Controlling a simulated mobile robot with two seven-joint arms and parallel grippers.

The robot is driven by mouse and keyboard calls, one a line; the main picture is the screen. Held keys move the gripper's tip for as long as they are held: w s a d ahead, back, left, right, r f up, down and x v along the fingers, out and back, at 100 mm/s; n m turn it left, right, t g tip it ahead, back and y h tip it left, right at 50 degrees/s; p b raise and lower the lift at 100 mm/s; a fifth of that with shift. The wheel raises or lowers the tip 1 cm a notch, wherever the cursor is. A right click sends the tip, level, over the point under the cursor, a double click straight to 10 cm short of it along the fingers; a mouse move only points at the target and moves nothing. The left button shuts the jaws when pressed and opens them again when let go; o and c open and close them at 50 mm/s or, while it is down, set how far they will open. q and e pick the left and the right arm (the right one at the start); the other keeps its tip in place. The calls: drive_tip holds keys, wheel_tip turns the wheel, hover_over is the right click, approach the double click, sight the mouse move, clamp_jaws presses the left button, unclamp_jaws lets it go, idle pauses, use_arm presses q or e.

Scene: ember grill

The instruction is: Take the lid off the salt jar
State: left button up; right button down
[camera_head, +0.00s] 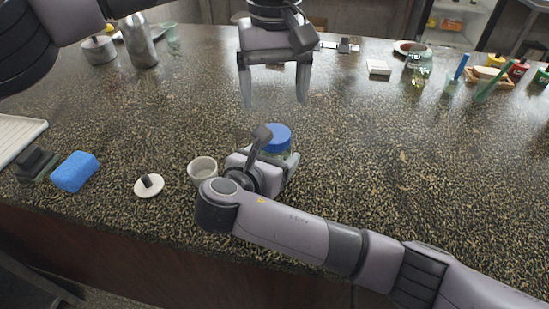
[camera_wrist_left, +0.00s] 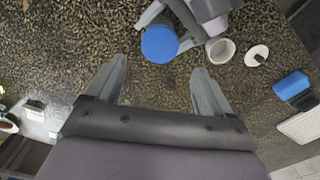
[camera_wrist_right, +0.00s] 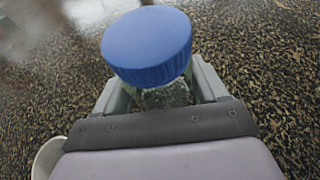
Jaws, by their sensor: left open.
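The salt jar (camera_head: 292,155) is a clear glass jar that stands on the speckled counter with its blue lid (camera_head: 275,136) on top. The lid also shows in the left wrist view (camera_wrist_left: 159,44) and the right wrist view (camera_wrist_right: 147,45). My right gripper (camera_wrist_right: 165,85) is low at the counter, its fingers on both sides of the glass body below the lid, and looks shut on the jar. My left gripper (camera_head: 274,104) is open and empty, pointing down, above the counter and apart from the lid. The jar's lower part is hidden by my right gripper.
A small white cup (camera_head: 203,170) stands left of my right gripper. A white disc with a dark knob (camera_head: 149,186) and a blue sponge (camera_head: 75,171) lie further left. Bottles and cups (camera_head: 483,88) stand at the back right. The counter's middle right is clear.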

sight(275, 133)
use_arm(q)
drive_tip(key=shift+d+m, duration=0.1)
drive_tip(key=shift+m, duration=0.9)
drive_tip(key=shift+f+m, duration=0.1)
drive_tip(key=shift+m, duration=1)
drive_tip(key=shift+f, duration=3.9)
